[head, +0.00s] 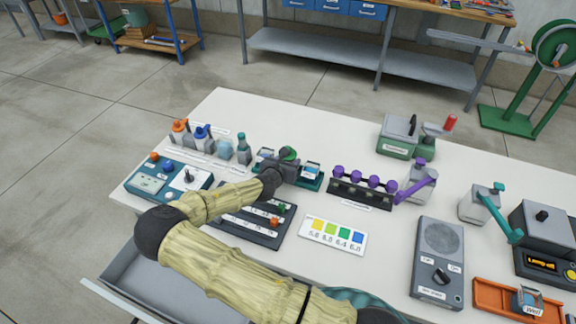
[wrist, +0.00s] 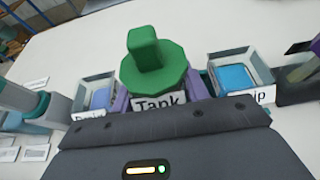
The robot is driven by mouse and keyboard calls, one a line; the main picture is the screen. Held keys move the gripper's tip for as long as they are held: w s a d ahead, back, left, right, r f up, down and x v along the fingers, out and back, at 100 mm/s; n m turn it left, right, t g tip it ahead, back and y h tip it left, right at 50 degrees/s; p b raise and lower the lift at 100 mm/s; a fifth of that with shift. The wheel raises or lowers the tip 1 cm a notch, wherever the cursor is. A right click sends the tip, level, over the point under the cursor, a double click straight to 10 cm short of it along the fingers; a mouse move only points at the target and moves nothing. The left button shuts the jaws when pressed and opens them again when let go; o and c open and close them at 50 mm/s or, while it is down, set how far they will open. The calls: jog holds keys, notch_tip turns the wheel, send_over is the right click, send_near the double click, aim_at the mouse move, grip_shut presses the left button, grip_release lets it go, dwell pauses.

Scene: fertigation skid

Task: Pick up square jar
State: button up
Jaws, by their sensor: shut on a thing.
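A square jar labelled "Tank" (wrist: 158,103) with a round green lid and a square green knob (wrist: 146,48) stands in the middle of the wrist view. My gripper (head: 284,166) is shut on this jar; its housing fills the bottom of the wrist view and hides the jar's lower part. In the head view only the green lid (head: 289,153) shows clearly above my gripper. Whether the jar is clear of its green rack (head: 313,186) cannot be told. An open square jar with blue contents labelled "Drip" (wrist: 238,75) is close on the right, and a similar one (wrist: 96,96) on the left.
Bottles with orange and blue tops (head: 202,136) stand to the left. A colour chart (head: 332,236) lies in front. The white table (head: 300,117) is bare behind.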

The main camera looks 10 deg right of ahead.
aim_at(288, 147)
notch_tip(288, 147, up, 8)
dwell(0.8)
